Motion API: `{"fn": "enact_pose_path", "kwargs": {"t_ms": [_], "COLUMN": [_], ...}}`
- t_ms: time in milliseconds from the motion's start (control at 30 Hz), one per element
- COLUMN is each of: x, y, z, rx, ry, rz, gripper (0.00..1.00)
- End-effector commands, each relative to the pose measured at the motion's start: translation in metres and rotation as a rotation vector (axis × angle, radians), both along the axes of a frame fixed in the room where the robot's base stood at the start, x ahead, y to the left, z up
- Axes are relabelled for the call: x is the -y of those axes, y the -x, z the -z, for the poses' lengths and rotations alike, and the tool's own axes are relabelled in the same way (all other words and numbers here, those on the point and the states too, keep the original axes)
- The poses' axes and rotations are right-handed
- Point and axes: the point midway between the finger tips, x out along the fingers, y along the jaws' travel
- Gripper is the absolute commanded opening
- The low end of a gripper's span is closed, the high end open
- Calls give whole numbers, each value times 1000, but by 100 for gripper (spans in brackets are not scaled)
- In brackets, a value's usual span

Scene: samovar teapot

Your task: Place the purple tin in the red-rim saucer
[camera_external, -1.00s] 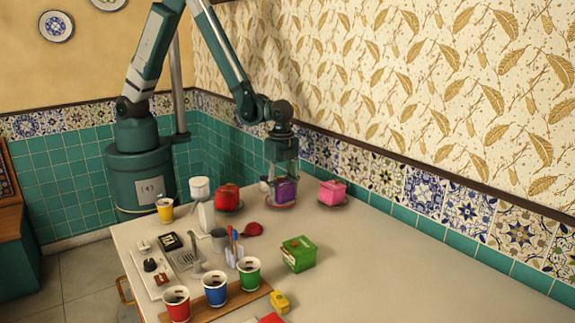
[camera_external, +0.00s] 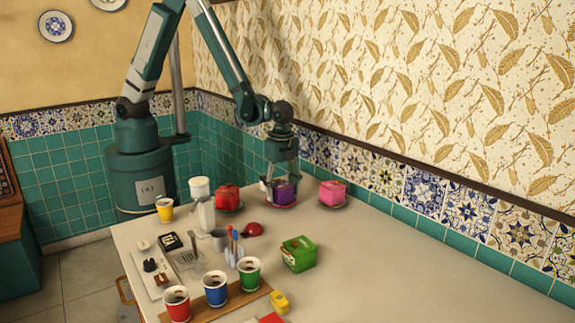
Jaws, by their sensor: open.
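The purple tin (camera_external: 285,191) sits upright in a saucer (camera_external: 283,205) with a reddish rim, at the back of the table near the wall. My gripper (camera_external: 281,188) is open around the tin's upper part, fingers pointing down, one on its left side. The tin hides most of the saucer. I cannot tell whether the fingers touch the tin.
Several cups and small items fill the left side. The table's right side is clear.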

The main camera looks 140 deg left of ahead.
Motion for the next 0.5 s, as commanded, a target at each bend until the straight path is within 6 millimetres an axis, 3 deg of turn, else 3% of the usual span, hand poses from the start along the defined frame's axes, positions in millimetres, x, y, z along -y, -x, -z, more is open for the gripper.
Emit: {"fn": "enact_pose_path", "kwargs": {"t_ms": [500], "x": [0], "y": [0], "z": [-51], "rx": [0], "ry": [0], "rz": [0], "gripper": [58]}}
